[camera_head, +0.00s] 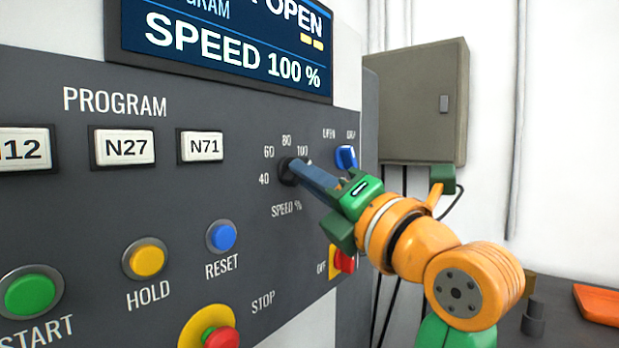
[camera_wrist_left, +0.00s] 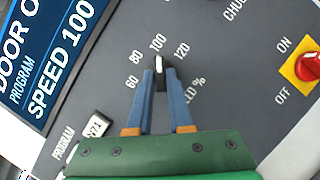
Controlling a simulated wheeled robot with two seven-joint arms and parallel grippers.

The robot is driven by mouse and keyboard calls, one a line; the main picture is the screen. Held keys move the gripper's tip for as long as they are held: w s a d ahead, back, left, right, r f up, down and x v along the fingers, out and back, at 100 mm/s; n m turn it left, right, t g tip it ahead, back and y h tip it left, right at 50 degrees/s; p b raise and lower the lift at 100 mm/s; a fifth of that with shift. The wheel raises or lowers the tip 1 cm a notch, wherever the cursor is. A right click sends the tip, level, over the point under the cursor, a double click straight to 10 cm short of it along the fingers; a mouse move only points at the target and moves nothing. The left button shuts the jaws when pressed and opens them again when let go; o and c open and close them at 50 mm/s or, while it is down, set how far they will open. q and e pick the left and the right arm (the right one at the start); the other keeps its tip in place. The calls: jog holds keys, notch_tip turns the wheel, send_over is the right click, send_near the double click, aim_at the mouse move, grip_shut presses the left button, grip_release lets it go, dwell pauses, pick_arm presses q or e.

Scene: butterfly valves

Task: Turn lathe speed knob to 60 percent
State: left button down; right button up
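The speed knob (camera_head: 286,172) is a dark knob on the grey control panel, with a scale of percent marks around it. In the left wrist view the knob (camera_wrist_left: 160,74) has a white pointer that lines up with the 100 mark. My left gripper (camera_head: 303,174) reaches it from the right, its blue fingers at the knob. In the left wrist view the fingertips of my left gripper (camera_wrist_left: 160,78) lie on both sides of the knob, seemingly touching it. The display (camera_head: 235,50) reads SPEED 100 %. My right gripper is not in view.
A blue switch (camera_head: 346,157) sits just right of the knob, and a red and yellow on-off switch (camera_head: 342,260) below it. Blue reset (camera_head: 221,236), yellow hold (camera_head: 145,259) and red stop (camera_head: 215,333) buttons lie to the lower left. A grey box (camera_head: 420,100) hangs behind.

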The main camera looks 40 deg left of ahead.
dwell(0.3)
pick_arm(q)
jog(key=shift+w+a+r+n+g+h+p, duration=0.1)
jog(key=shift+w+n+g+h+p, duration=0.15)
jog(key=shift+n+g+p, duration=3)
jog(key=shift+w+d+n+g+h+b, duration=0.25)
jog(key=shift+n+g, duration=0.7)
jog(key=shift+n, duration=5)
jog(key=shift+w+a+r+n+g+h+p, duration=0.1)
jog(key=shift+w+a+n+g+p, duration=0.2)
jog(key=shift+n+g+p, duration=2.95)
jog(key=n+t+b, duration=0.2)
jog(key=n+b, duration=0.1)
jog(key=shift+f+t, duration=0.1)
jog(key=shift+t, duration=0.15)
jog(key=c, duration=0.8)
grip_release()
jog(key=shift+a, duration=0.1)
